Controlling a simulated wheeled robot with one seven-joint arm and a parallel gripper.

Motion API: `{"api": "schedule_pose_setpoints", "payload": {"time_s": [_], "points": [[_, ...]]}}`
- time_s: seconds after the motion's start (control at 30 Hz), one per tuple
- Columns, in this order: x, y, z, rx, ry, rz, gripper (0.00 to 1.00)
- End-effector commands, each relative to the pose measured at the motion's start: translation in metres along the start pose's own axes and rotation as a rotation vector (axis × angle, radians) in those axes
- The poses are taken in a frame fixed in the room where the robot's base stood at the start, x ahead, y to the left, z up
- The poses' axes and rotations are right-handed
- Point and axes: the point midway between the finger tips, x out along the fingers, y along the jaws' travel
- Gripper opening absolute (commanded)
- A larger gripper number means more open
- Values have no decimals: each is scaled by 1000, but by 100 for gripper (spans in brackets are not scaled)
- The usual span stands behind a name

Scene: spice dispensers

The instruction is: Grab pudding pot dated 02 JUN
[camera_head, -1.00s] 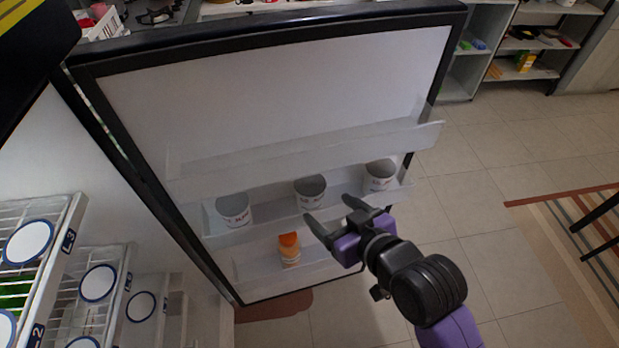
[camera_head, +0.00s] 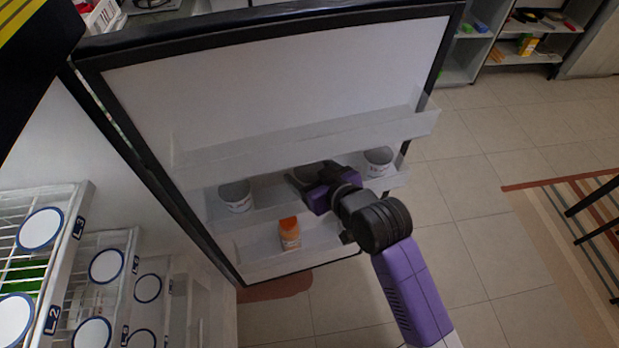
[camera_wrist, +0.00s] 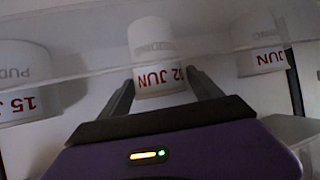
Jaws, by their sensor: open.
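Three white pudding pots with red date print stand in a row on a door shelf. In the wrist view, the middle pot (camera_wrist: 158,62) shows red print that reads JUN with a 2; its first digit is partly covered by a finger. My gripper (camera_wrist: 160,80) is open, with one finger on each side of the middle pot. In the head view, my gripper (camera_head: 306,182) largely hides that pot.
The pots stand in a clear shelf (camera_head: 272,200) of the open fridge door (camera_head: 270,90). Another clear shelf (camera_head: 300,138) runs above. Wire racks with round labels (camera_head: 40,230) are at left.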

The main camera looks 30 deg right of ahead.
Motion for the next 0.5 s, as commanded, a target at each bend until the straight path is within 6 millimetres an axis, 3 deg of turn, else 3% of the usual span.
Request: {"api": "schedule_pose_setpoints", "payload": {"time_s": [0.17, 0.4, 0.5], "points": [[0, 0, 0, 0, 0, 0, 74], [0, 0, 0, 0, 0, 0, 27], [0, 0, -1, 0, 2, 0, 13]]}}
